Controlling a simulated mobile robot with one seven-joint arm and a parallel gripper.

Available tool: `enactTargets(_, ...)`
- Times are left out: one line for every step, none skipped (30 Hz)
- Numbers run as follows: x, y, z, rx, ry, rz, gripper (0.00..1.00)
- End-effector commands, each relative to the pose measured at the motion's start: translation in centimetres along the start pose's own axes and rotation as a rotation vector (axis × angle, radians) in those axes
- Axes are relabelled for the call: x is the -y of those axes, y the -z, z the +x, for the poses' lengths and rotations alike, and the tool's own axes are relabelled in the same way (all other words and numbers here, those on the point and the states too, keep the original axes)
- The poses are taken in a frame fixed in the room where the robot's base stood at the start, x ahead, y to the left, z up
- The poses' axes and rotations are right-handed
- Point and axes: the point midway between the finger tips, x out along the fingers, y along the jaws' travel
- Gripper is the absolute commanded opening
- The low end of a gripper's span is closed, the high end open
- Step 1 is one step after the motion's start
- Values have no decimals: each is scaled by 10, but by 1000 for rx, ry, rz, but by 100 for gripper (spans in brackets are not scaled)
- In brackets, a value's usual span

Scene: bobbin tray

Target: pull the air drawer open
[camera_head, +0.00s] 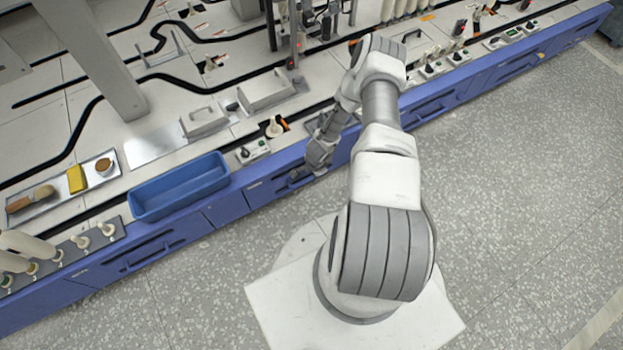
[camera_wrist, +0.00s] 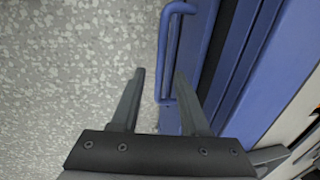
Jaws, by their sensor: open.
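A blue drawer front (camera_head: 262,192) is in the bench side below my gripper (camera_head: 308,172) in the head view; its label is too small to read. In the wrist view a blue bar handle (camera_wrist: 164,52) stands out from the blue drawer front (camera_wrist: 196,50). My gripper (camera_wrist: 159,72) is open, with one finger on each side of the bar in the picture. Contact between fingers and bar cannot be made out. The drawer looks shut. In the head view my wrist and fingers hide part of the handle.
A blue bin (camera_head: 180,187) sits at the bench's front edge, left of my gripper. A tray (camera_head: 62,190) with a brush and yellow block lies farther left. Other blue drawers (camera_head: 140,255) line the bench front. The speckled floor (camera_head: 510,200) is clear.

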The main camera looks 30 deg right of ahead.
Motion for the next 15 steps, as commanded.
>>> enactTargets(-1, 0, 10, 0, 0, 0, 45)
enactTargets(-1, 0, 12, 0, 0, 1, 45)
enactTargets(0, 0, 15, 0, 0, 0, 45)
enactTargets(0, 0, 17, 0, 0, 0, 45)
enactTargets(0, 0, 18, 0, 0, 0, 45)
enactTargets(0, 0, 19, 0, 0, 0, 45)
enactTargets(0, 0, 20, 0, 0, 0, 45)
enactTargets(0, 0, 20, 0, 0, 0, 45)
enactTargets(0, 0, 20, 1, 0, 0, 45)
enactTargets(0, 0, 20, 0, 0, 0, 45)
enactTargets(0, 0, 20, 0, 0, 0, 45)
enactTargets(0, 0, 20, 0, 0, 0, 45)
enactTargets(0, 0, 20, 0, 0, 0, 45)
enactTargets(0, 0, 20, 0, 0, 0, 45)
enactTargets(0, 0, 20, 0, 0, 0, 45)
